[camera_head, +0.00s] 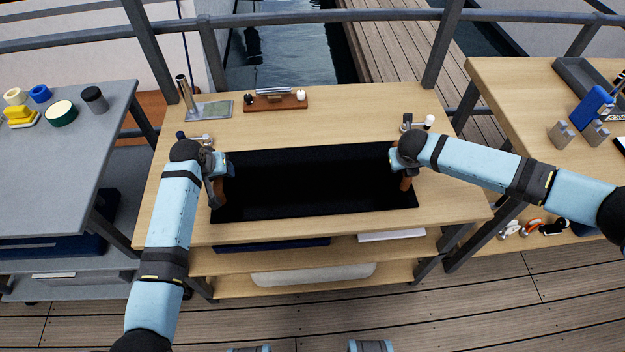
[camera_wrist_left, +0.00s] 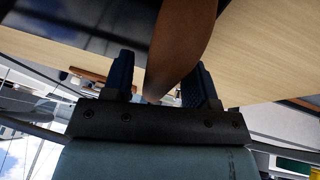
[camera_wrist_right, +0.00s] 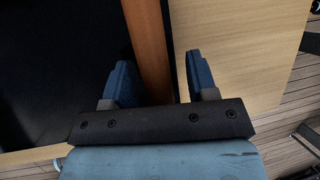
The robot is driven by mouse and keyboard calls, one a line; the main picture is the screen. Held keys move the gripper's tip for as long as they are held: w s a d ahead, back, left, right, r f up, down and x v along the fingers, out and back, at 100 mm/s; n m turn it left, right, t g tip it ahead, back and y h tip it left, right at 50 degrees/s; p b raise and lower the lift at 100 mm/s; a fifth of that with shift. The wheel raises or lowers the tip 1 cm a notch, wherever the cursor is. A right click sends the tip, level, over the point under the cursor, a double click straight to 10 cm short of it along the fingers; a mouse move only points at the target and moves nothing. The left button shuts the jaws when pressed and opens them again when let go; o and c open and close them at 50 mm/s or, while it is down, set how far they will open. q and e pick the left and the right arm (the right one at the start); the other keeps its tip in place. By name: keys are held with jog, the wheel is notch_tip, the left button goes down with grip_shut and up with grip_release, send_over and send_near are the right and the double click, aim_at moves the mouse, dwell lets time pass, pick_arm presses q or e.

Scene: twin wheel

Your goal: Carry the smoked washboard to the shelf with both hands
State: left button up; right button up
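The smoked washboard (camera_head: 310,185) is a wide, near-black panel on the wooden table, with a brown wooden grip at each end. My left gripper (camera_head: 219,165) is at the left grip (camera_head: 217,193). In the left wrist view its blue fingers (camera_wrist_left: 160,82) stand open on either side of the brown grip (camera_wrist_left: 182,40). My right gripper (camera_head: 400,160) is at the right grip (camera_head: 406,184). In the right wrist view its fingers (camera_wrist_right: 158,85) are apart, with the brown grip (camera_wrist_right: 148,45) between them and gaps showing. Shelves (camera_head: 225,263) lie under the table.
The table (camera_head: 180,215) also bears a metal stand (camera_head: 208,110), a wooden block with metal parts (camera_head: 275,101) and small fittings. The shelves hold a navy item (camera_head: 270,245) and white items (camera_head: 390,235). A grey table (camera_head: 60,150) stands left, a wooden one (camera_head: 510,110) right.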

jog(key=shift+a, duration=0.1)
pick_arm(q)
jog(key=v, duration=1.2)
pick_arm(e)
jog(key=v, duration=1.2)
